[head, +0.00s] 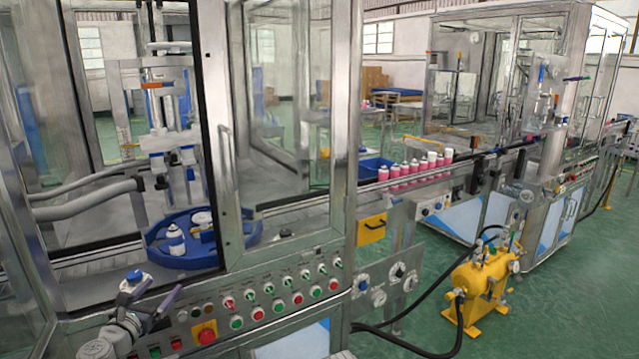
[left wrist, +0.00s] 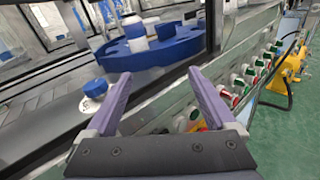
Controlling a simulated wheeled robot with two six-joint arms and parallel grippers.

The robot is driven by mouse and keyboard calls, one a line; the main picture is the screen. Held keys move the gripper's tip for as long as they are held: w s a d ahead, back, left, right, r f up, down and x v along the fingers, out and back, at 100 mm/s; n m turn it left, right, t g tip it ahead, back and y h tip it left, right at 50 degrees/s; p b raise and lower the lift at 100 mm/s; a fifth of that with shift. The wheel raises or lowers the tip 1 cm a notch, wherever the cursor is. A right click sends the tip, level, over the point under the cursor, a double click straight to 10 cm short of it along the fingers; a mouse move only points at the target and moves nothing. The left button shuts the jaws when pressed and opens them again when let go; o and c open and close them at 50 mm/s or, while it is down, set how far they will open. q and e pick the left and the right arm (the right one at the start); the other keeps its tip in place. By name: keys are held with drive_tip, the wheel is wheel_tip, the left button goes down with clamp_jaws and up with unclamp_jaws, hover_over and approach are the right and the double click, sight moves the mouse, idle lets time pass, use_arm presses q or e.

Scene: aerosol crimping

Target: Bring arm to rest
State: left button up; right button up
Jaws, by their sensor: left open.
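My left gripper (head: 155,299) is at the lower left of the head view, in front of the machine's opening. Its two purple fingers stand wide apart in the left wrist view (left wrist: 160,76), with nothing between them. A small blue-topped white piece (head: 133,276) sits on the machine's ledge just beyond the fingers; in the left wrist view it shows (left wrist: 95,88) to the left of the left finger, apart from it. A white can (head: 176,241) stands in the blue star-wheel (head: 187,263) inside the machine. My right gripper is not in view.
The button panel (head: 285,296) with an emergency stop (head: 205,333) lies right of my gripper. The metal door frame (head: 222,150) rises behind it. Pink cans (head: 405,175) line the conveyor. A yellow tank (head: 480,290) stands on the green floor at right.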

use_arm(q)
drive_tip(key=s+d+f+m+g+h+p, duration=0.2)
drive_tip(key=d+f+m+g, duration=0.15)
drive_tip(key=d+m, duration=0.5)
drive_tip(key=s+d+f+m+g+h+p, duration=0.15)
drive_tip(key=s+d+m+g, duration=0.35)
drive_tip(key=d, duration=0.6)
drive_tip(key=d+f+m+g+h+p, duration=0.15)
drive_tip(key=d+f+m, duration=0.25)
drive_tip(key=d+m, duration=0.5)
drive_tip(key=s+d+f+m+g+y+p, duration=0.1)
drive_tip(key=s+d+m+g+y, duration=0.1)
drive_tip(key=s+m+g+y, duration=0.2)
drive_tip(key=s+d+f+m+g+y+p, duration=0.2)
drive_tip(key=s+d+m+g+y, duration=0.1)
drive_tip(key=s+m, duration=0.8)
drive_tip(key=shift+s+g+y+p, duration=0.3)
drive_tip(key=shift+s+g+y, duration=0.1)
drive_tip(key=shift+s+y, duration=0.1)
